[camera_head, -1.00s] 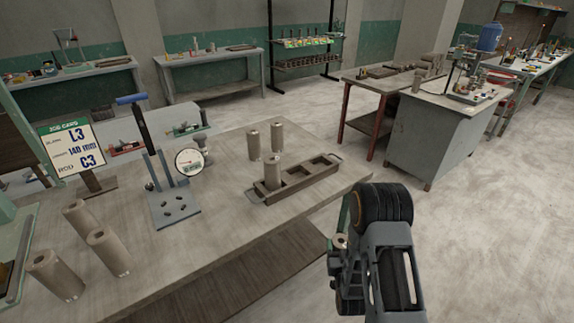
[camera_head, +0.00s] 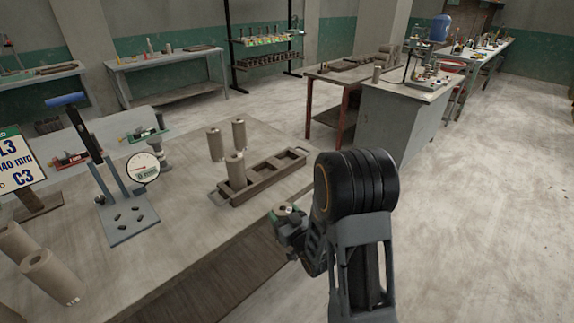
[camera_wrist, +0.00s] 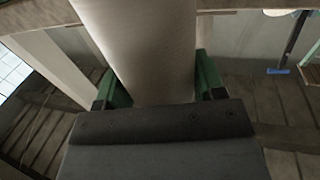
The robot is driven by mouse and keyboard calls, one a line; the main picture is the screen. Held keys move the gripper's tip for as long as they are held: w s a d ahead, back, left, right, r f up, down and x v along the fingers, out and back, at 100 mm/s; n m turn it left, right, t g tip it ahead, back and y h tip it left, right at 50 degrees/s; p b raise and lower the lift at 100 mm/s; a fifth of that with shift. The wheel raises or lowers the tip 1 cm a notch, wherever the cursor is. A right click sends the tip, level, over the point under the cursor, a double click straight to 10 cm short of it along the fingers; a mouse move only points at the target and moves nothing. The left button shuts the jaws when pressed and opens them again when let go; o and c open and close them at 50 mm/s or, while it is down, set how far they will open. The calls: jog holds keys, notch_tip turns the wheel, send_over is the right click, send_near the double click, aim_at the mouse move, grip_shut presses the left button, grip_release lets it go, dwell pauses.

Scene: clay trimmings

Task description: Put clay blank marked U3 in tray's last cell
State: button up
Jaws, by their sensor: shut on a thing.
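My gripper (camera_head: 287,216) is shut on a clay blank (camera_head: 284,209), beside the bench's right edge and in front of the tray. Only the blank's top end shows in the head view. In the wrist view the blank (camera_wrist: 140,45) is a smooth beige cylinder between the green finger pads (camera_wrist: 160,88). I can see no U3 mark on it. The brown tray (camera_head: 246,198) lies on the bench to the left of and beyond my gripper. A blank (camera_head: 236,169) stands upright in its near-left cell. The cells to the right of it, including the far-right one, look empty.
Two blanks (camera_head: 215,144) (camera_head: 239,132) stand behind the tray. More blanks (camera_head: 50,276) stand at front left. A lever stand (camera_head: 128,215), a dial gauge (camera_head: 143,168) and a job card (camera_head: 14,163) are left of the tray. Open floor (camera_head: 460,240) lies right.

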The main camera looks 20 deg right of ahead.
notch_tip(320, 180, up, 23)
jog(key=d+n+g+y, duration=0.2)
jog(key=n+y, duration=0.2)
jog(key=y, duration=0.2)
jog(key=shift+d, duration=0.4)
